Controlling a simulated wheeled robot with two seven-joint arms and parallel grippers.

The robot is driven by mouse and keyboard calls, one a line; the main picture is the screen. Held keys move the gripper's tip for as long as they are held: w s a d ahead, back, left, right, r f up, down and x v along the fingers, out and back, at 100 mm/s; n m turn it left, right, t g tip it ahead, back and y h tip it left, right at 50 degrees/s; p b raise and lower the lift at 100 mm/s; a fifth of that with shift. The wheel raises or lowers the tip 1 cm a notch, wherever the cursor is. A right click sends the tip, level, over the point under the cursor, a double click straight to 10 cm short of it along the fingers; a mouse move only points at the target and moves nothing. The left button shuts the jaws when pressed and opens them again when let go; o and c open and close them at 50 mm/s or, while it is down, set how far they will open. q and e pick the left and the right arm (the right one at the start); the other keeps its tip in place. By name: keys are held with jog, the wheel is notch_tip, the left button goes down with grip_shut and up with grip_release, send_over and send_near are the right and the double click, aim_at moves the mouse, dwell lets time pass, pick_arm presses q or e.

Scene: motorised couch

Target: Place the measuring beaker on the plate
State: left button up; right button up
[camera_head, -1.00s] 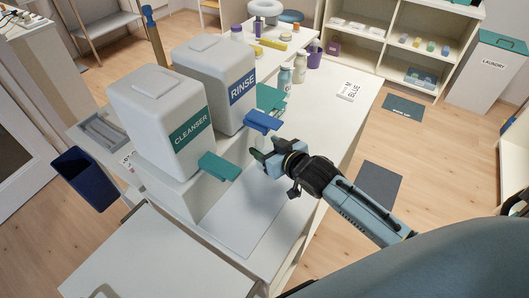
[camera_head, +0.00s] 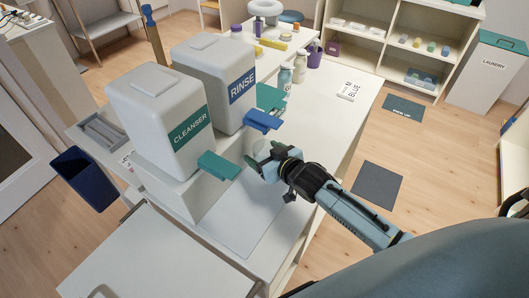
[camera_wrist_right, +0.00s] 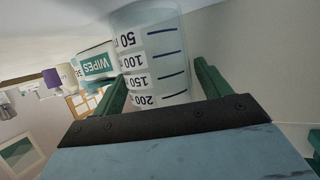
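The measuring beaker (camera_wrist_right: 150,60) is clear with dark graduation marks, and fills the middle of the right wrist view. In the head view it shows only faintly as a translucent shape (camera_head: 262,148) by the fingertips. My right gripper (camera_head: 264,158) has its green fingers on either side of the beaker; they look spread, and firm contact is not clear. A flat pale grey panel (camera_head: 243,220) lies on the white table in front of the dispensers; I cannot tell whether it is the plate. My left gripper is not in view.
The CLEANSER dispenser (camera_head: 160,120) and RINSE dispenser (camera_head: 222,80) stand left of my gripper, with a teal lever (camera_head: 220,165) and a blue lever (camera_head: 263,121) jutting out. Bottles (camera_head: 285,80) stand farther back. The table's right side (camera_head: 325,125) is mostly clear.

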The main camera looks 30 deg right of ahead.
jog(key=shift+r, duration=0.2)
jog(key=p+v, duration=0.1)
jog(key=v, duration=1.1)
